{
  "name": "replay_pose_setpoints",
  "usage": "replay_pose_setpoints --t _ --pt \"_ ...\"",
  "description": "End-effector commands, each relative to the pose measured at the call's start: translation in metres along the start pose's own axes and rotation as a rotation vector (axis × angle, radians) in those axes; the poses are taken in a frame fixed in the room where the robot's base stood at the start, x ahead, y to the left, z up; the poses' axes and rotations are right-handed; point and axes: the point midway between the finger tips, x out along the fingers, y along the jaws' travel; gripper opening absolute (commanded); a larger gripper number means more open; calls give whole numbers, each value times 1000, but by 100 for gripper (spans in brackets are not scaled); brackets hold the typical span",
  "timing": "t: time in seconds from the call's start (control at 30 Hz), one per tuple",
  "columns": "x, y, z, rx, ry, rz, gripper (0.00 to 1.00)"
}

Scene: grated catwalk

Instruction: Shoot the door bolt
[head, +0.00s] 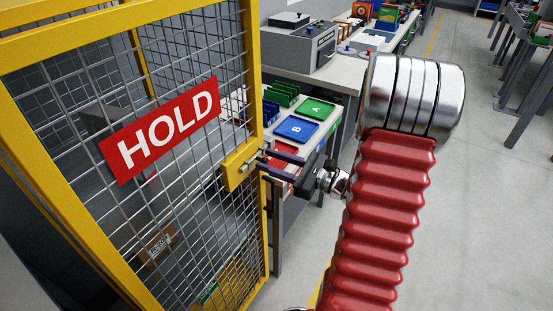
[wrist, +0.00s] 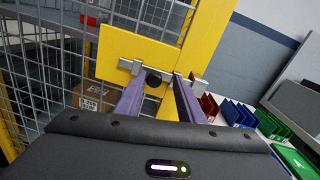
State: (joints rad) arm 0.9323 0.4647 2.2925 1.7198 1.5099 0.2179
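The yellow mesh door (head: 130,150) carries a red HOLD sign (head: 162,130). At its right edge is a yellow bolt plate (head: 236,176), also in the wrist view (wrist: 135,50). A silver bolt (wrist: 129,65) lies across the plate, with a dark round knob (wrist: 153,79). A silver bracket (wrist: 192,88) sits on the yellow post to the right. My gripper (head: 263,159) points at the bolt from the right. In the wrist view its two purple fingers (wrist: 160,80) are apart, with the knob showing between their tips. I cannot tell whether either finger touches it.
A bench to the right of the door holds a green tray (head: 316,109), a blue tray (head: 296,129) and a grey machine (head: 302,48). Inside the mesh is a cardboard box (head: 157,244). The grey floor (head: 490,200) at right is open.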

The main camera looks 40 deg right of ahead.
Motion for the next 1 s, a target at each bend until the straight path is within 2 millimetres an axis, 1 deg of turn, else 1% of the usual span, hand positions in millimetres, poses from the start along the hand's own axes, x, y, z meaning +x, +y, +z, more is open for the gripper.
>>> replay_pose_setpoints --t 0.3,0.47,0.67,1.0 --pt "0 2 0 2 -2 5 37" --pt "-8 2 0 2 -2 5 37" --pt "-30 2 0 2 -1 4 37" --pt "-76 1 -1 2 -2 3 37"
